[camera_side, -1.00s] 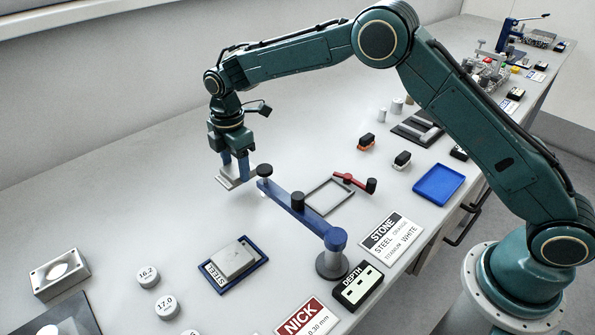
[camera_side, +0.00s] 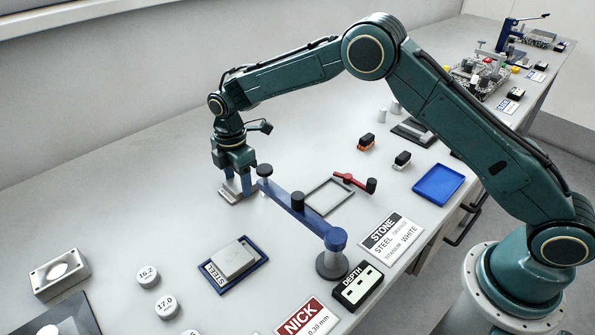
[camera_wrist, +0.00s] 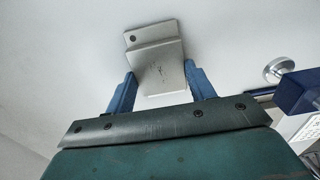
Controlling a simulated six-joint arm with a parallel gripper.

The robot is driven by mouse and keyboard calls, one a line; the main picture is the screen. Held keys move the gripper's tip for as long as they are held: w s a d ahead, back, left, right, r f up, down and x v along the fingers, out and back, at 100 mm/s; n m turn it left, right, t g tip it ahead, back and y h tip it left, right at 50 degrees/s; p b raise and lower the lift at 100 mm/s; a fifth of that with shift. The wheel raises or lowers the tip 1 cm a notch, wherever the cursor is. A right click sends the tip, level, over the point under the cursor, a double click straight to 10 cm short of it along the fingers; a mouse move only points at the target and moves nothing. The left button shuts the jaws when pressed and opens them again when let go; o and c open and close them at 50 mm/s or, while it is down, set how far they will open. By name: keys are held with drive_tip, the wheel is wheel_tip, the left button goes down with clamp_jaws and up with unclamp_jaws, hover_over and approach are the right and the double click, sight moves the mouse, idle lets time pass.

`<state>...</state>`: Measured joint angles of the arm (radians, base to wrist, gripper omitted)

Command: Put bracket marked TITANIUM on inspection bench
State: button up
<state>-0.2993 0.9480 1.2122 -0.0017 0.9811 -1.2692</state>
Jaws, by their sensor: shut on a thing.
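My gripper (camera_side: 236,184) is shut on a grey stepped metal bracket (camera_side: 231,196), low over the white table. In the wrist view the blue fingers (camera_wrist: 162,88) press on both sides of the bracket (camera_wrist: 155,50), which has a hole near one corner. No TITANIUM mark is readable on it. Whether it touches the table cannot be told. Another grey bracket block (camera_side: 235,260) lies on a blue tray marked STEEL (camera_side: 218,280). No surface carries a readable inspection bench label.
A blue swing arm on a post (camera_side: 305,218) stands close right of my gripper. Beyond it are a grey rectangular frame (camera_side: 318,211), a red-handled lever (camera_side: 350,181) and an empty blue tray (camera_side: 438,184). A STONE card (camera_side: 390,238) lies in front.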

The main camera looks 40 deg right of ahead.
sight(238, 183)
drive_tip(key=o, duration=1.3)
wheel_tip(238, 183, up, 12)
drive_tip(key=shift+r, duration=0.15)
drive_tip(key=shift+d+r, duration=0.1)
